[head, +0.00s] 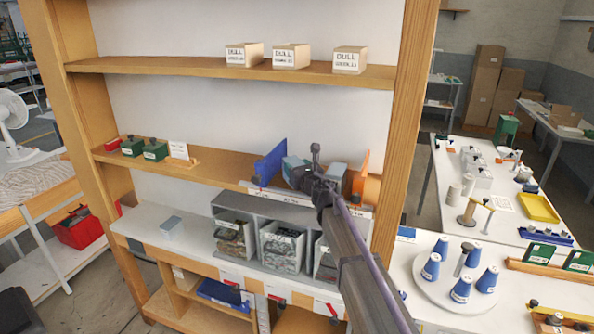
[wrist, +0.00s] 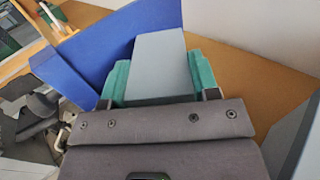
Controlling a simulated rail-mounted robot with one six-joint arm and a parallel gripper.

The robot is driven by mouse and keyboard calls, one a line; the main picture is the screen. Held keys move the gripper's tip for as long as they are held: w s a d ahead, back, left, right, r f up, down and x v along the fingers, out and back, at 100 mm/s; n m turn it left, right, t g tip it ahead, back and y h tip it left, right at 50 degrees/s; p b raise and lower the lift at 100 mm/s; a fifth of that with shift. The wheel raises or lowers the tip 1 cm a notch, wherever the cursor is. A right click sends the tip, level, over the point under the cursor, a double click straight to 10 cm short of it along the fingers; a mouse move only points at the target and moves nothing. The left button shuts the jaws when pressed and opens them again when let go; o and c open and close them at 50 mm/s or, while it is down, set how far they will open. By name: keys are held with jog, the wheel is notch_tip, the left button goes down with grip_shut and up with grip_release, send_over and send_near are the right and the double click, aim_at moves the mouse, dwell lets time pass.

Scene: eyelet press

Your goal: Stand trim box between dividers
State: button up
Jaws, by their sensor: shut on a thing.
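My gripper (wrist: 160,88) has teal finger pads shut on a light grey trim box (wrist: 160,62), one pad on each side. In the head view my gripper (head: 297,166) is at the middle shelf, partly hidden by my arm. The blue divider (head: 270,164) is just left of the held box and also fills the left of the wrist view (wrist: 110,45). The orange divider (head: 362,172) stands farther right. A grey-blue box (head: 334,171) is near the orange divider. Whether the held box touches the shelf is hidden.
The middle shelf (head: 215,169) also holds green and red items at left. White-labelled boxes (head: 291,57) stand on the upper shelf. A wooden post (head: 405,120) borders the shelf at right.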

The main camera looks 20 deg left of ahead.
jog(key=o, duration=0.9)
jog(key=shift+c, duration=0.2)
jog(key=shift+r+p, duration=0.15)
jog(key=shift+p, duration=0.15)
jog(key=v, duration=1.2)
